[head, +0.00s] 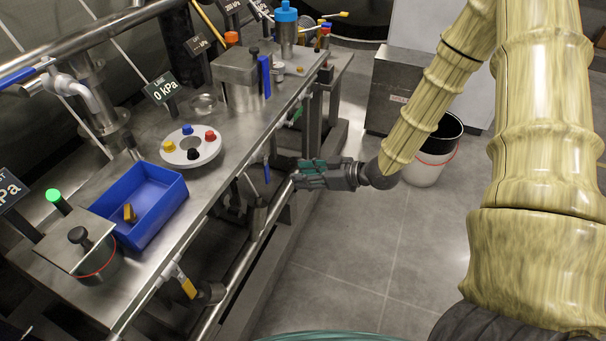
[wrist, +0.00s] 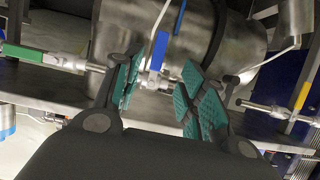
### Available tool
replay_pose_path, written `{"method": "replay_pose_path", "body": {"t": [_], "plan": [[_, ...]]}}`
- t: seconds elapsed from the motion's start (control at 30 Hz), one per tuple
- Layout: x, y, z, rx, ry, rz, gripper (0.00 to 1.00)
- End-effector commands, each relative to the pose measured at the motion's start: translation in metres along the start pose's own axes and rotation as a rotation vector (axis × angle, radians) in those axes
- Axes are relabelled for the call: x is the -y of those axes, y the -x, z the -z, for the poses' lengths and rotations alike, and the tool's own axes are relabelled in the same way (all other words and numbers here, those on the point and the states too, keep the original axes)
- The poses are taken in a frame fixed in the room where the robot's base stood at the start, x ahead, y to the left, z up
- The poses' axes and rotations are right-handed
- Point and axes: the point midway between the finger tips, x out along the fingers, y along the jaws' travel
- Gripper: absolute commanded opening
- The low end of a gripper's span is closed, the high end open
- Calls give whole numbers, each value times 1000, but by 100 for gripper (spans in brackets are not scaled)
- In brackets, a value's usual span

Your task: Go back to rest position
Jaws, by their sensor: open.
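My gripper (head: 305,175) is at the front edge of the steel bench in the head view, at the end of my arm reaching down from the upper right. In the wrist view its two fingers with green pads (wrist: 160,92) stand apart with nothing held between them. Behind the fingers are a steel vessel (wrist: 215,40) and a valve with a blue handle (wrist: 158,50). Whether the fingers touch any pipework cannot be told.
The bench (head: 140,275) holds a blue tray (head: 150,225) with a small yellowish piece, a white disc (head: 205,155) with coloured knobs, and steel pots. Pipes and valves (head: 195,285) run below its front edge. A bucket (head: 430,165) stands on the floor. The floor (head: 350,260) in front is clear.

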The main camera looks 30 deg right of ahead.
Motion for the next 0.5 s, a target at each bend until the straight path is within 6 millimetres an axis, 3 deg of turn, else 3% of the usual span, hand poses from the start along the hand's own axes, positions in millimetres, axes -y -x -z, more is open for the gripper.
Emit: {"method": "replay_pose_path", "body": {"t": [0.37, 0.5], "plan": [[2, -2, -3, 9, -7, -1, 41], [14, -10, -25, 75, -66, -19, 41]]}}
